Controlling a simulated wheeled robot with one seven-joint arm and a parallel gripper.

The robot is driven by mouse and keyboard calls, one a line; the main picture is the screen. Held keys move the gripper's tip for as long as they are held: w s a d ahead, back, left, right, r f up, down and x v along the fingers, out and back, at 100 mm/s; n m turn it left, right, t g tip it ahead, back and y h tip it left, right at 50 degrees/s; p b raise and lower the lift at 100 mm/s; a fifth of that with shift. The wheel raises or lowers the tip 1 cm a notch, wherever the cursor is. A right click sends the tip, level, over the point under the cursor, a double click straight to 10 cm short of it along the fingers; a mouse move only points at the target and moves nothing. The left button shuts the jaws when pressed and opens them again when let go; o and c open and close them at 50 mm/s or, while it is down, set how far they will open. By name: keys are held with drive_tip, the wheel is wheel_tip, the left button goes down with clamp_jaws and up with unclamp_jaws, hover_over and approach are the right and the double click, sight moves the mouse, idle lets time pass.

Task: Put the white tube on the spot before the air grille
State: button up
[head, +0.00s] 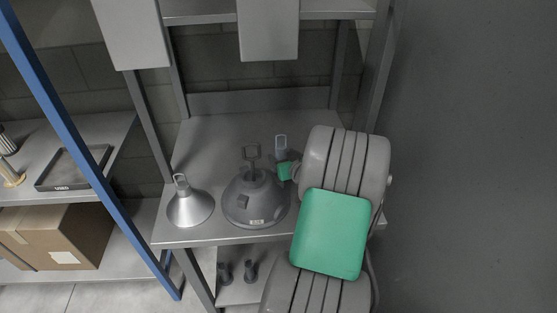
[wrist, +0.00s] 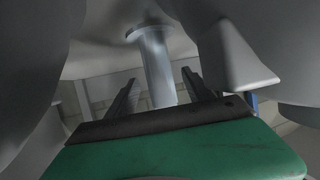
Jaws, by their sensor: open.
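A pale grey-white tube (wrist: 158,68) with a wider round flange at one end shows in the wrist view. It lies in line with the gap between the two dark fingers of my gripper (wrist: 160,77), which are apart. I cannot tell how far the tube is from the fingertips, and no grip on it shows. In the head view my arm covers most of my gripper and I cannot make out the tube for certain. I cannot pick out the air grille or the spot before it in either view.
On the grey bench (head: 218,130) stand a small silver cone (head: 190,207) and a larger grey hood (head: 254,205) close to my arm. A framed upright piece (head: 281,145) is behind. Left are a blue post (head: 82,148), a dark tray (head: 47,184) and a cardboard box (head: 62,238).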

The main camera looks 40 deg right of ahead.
sight(278, 151)
drive_tip(key=p+x, duration=0.1)
drive_tip(key=x, duration=0.4)
drive_tip(key=shift+w+d+r, duration=0.1)
drive_tip(key=shift+w, duration=0.15)
clamp_jaws()
drive_tip(key=shift+r, duration=0.1)
idle(0.3)
